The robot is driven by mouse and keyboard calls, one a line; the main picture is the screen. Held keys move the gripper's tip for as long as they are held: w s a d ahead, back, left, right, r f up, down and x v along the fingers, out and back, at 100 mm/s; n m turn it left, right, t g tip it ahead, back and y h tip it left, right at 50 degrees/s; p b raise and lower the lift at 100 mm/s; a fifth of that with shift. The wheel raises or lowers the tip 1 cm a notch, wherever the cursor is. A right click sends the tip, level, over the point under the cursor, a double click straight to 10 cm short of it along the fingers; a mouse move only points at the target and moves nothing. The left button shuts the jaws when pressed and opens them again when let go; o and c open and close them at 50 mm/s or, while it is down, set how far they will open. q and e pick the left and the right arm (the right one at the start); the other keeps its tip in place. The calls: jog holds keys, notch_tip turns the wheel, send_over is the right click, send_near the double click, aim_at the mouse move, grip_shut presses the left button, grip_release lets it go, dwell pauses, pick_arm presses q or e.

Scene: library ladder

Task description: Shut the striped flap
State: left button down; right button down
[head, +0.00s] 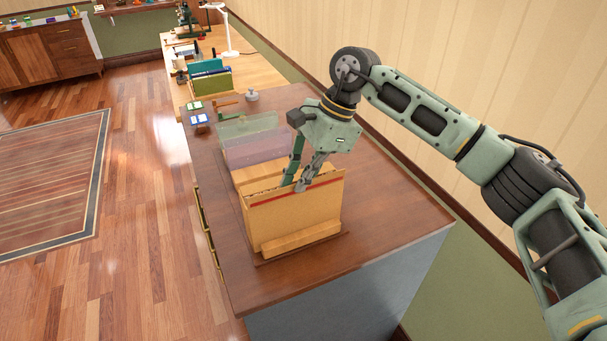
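A tan upright panel with a red stripe along its top, which I take as the striped flap (297,214), stands at the front of a row of panels on the wooden counter (390,218). A tan block or ledge lies along its foot. My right gripper (294,186) points down at the flap's top edge. My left gripper is out of view.
Behind the flap stand a purplish panel (256,149) and a greenish see-through panel (246,124). Small boxes, upright files (210,80) and a white lamp (229,38) stand farther back. The wall is close on the right; open floor lies left.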

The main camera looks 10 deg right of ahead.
jog(key=shift+w+a+g, duration=0.1)
jog(key=shift+w+g, duration=0.05)
jog(key=shift+g, duration=0.15)
dwell(0.4)
jog(key=c, duration=2)
grip_release()
jog(key=shift+r, duration=0.1)
jog(key=v, duration=1.2)
jog(key=shift+a, duration=0.2)
